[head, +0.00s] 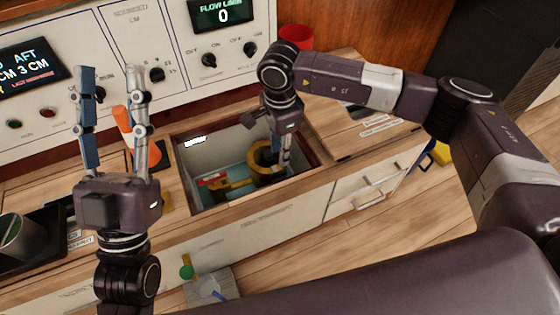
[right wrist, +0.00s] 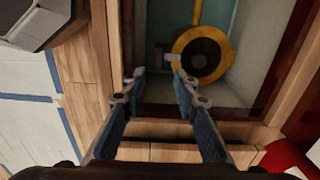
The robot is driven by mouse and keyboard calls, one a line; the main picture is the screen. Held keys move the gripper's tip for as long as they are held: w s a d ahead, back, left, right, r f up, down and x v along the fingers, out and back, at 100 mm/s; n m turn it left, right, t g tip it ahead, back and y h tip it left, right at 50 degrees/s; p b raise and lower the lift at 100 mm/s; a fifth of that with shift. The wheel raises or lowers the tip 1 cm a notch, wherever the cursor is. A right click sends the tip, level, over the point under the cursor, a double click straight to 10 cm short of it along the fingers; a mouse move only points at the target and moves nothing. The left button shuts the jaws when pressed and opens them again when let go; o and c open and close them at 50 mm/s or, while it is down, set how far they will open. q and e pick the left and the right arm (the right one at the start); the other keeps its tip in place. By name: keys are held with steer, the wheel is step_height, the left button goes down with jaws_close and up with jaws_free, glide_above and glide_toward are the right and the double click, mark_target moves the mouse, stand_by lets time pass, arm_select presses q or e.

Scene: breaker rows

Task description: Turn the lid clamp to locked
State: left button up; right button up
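A square opening in the counter (head: 178,175) shows a pale well with a yellow ring-shaped part (head: 262,178) and a red and yellow piece (head: 215,182) inside. The right wrist view also shows the yellow ring (right wrist: 203,54), with a dark centre. I cannot pick out the lid clamp for certain. My right gripper (right wrist: 160,78) points down into the opening with its fingers apart, nothing visible between them. In the head view its fingers partly cover the ring; I cannot tell whether they touch it. My left gripper (head: 122,72) is raised, open and empty, left of the opening.
A control panel with knobs (head: 157,75) and displays stands behind the counter. An orange cone-like object (head: 124,120) is behind my left gripper. A red cup-like object (head: 298,38) is at the back. A dark tray (head: 55,262) with a metal cup is at left. Drawers (head: 372,185) are at right.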

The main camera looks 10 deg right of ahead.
steer(key=shift+r, duration=1.6)
